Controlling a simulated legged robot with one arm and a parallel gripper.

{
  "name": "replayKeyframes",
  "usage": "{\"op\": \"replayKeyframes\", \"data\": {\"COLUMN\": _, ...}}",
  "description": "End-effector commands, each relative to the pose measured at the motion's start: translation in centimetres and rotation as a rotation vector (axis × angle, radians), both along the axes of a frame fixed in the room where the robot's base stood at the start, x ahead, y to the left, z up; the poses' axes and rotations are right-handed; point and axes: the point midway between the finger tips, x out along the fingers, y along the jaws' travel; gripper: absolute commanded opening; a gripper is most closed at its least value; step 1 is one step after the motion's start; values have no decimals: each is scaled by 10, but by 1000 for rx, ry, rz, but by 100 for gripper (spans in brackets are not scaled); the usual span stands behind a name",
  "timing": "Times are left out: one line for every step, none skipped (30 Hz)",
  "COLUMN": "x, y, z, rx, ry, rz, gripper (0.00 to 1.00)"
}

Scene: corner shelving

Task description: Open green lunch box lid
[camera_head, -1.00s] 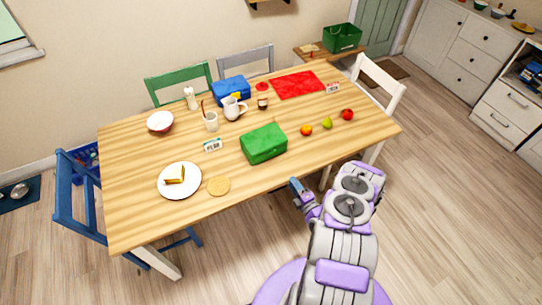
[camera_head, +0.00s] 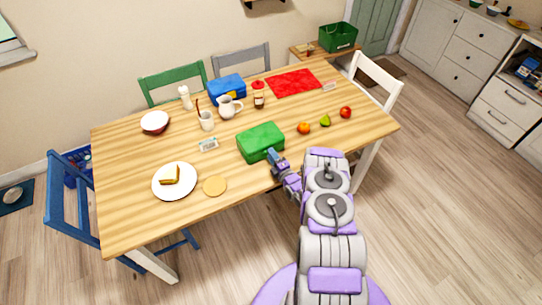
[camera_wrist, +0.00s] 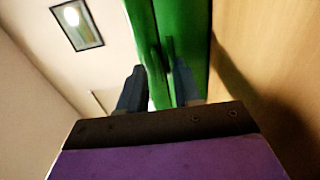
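The green lunch box (camera_head: 261,139) sits shut on the wooden table, near its front edge. My gripper (camera_head: 274,157) is at the front side of the box, low beside its near face. In the wrist view the box (camera_wrist: 190,30) fills the upper middle, with a seam running along it and a small green latch-like piece sticking out. My gripper (camera_wrist: 160,88) is open there, with one dark finger on each side of that piece. I cannot tell whether the fingers touch it. The lid's top faces up in the head view.
The wooden table (camera_head: 130,205) also holds a plate with a sandwich (camera_head: 171,176), a round tan disc (camera_head: 215,186), an orange (camera_head: 304,128), a pear (camera_head: 325,120) and an apple (camera_head: 346,112). A blue lunch box (camera_head: 227,87) stands farther back. Chairs surround the table.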

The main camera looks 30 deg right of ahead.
Motion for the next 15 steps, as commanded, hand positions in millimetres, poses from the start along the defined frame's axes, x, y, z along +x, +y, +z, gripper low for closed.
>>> {"op": "replayKeyframes", "data": {"x": 5, "y": 1, "z": 0, "rx": -1, "ry": -3, "rz": 1, "gripper": 33}}
{"op": "replayKeyframes", "data": {"x": 7, "y": 1, "z": 1, "rx": 0, "ry": -4, "rz": 2, "gripper": 33}}
{"op": "replayKeyframes", "data": {"x": 9, "y": 1, "z": 1, "rx": 0, "ry": -4, "rz": 2, "gripper": 33}}
{"op": "replayKeyframes", "data": {"x": 10, "y": 2, "z": 1, "rx": 0, "ry": -4, "rz": 2, "gripper": 33}}
{"op": "replayKeyframes", "data": {"x": 11, "y": 2, "z": 1, "rx": 0, "ry": -4, "rz": 1, "gripper": 33}}
{"op": "replayKeyframes", "data": {"x": 11, "y": 1, "z": 1, "rx": 0, "ry": -4, "rz": 1, "gripper": 33}}
{"op": "replayKeyframes", "data": {"x": 12, "y": 2, "z": 2, "rx": 0, "ry": -4, "rz": 1, "gripper": 33}}
{"op": "replayKeyframes", "data": {"x": 12, "y": 1, "z": 2, "rx": 0, "ry": -4, "rz": 0, "gripper": 33}}
{"op": "replayKeyframes", "data": {"x": 12, "y": 2, "z": 1, "rx": 0, "ry": -4, "rz": 0, "gripper": 33}}
{"op": "replayKeyframes", "data": {"x": 12, "y": 2, "z": 2, "rx": 0, "ry": -4, "rz": 0, "gripper": 33}}
{"op": "replayKeyframes", "data": {"x": 12, "y": 2, "z": 2, "rx": 0, "ry": -3, "rz": 0, "gripper": 33}}
{"op": "replayKeyframes", "data": {"x": 11, "y": 2, "z": 2, "rx": 0, "ry": -3, "rz": 0, "gripper": 33}}
{"op": "replayKeyframes", "data": {"x": 11, "y": 2, "z": 1, "rx": 0, "ry": -3, "rz": 0, "gripper": 33}}
{"op": "replayKeyframes", "data": {"x": 11, "y": 2, "z": 1, "rx": 0, "ry": -3, "rz": 0, "gripper": 30}}
{"op": "replayKeyframes", "data": {"x": 11, "y": 2, "z": 1, "rx": 0, "ry": -3, "rz": 0, "gripper": 26}}
